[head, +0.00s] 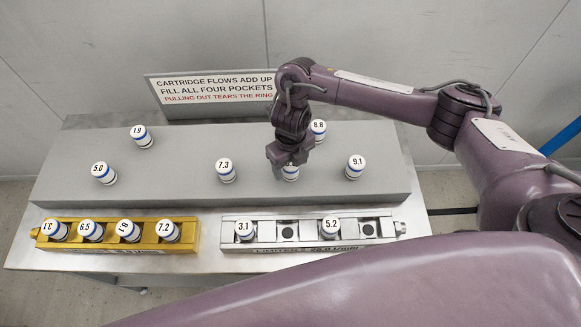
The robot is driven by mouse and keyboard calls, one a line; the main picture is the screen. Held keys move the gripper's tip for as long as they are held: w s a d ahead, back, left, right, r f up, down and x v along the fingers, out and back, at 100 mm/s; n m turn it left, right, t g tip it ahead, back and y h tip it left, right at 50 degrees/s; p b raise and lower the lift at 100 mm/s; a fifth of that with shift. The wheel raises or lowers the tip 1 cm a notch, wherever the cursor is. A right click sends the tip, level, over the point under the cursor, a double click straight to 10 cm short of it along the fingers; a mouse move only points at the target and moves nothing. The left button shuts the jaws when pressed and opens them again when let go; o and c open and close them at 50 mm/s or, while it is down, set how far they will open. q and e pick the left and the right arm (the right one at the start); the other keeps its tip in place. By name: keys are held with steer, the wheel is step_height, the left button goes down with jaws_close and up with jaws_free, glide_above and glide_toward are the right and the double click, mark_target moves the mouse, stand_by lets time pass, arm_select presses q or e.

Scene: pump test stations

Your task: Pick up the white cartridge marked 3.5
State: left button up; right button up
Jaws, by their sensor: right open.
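My right gripper (285,165) is open and points down over the grey raised block. Right below its fingers stands a white cartridge with a blue band (291,175). The gripper covers most of its top, so its number cannot be read, and I cannot tell whether the fingers touch it. No visible label reads 3.5. Other upright white cartridges on the block read 1.9 (141,136), 5.0 (104,173), 7.3 (226,170), 8.8 (318,131) and 9.1 (355,167). My left gripper is not in view.
A gold rack (197,237) at front left has cartridges in all its pockets. A silver rack (262,243) at front right holds 3.1 (245,231) and 5.2 (331,229), with two open pockets. A sign (212,87) stands behind the block.

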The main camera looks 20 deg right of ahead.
step_height(320, 180, down, 2)
steer(key=shift+f, duration=0.1)
steer(key=c, duration=0.4)
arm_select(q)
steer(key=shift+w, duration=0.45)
arm_select(e)
steer(key=c, duration=0.8)
steer(key=shift+o, duration=0.2)
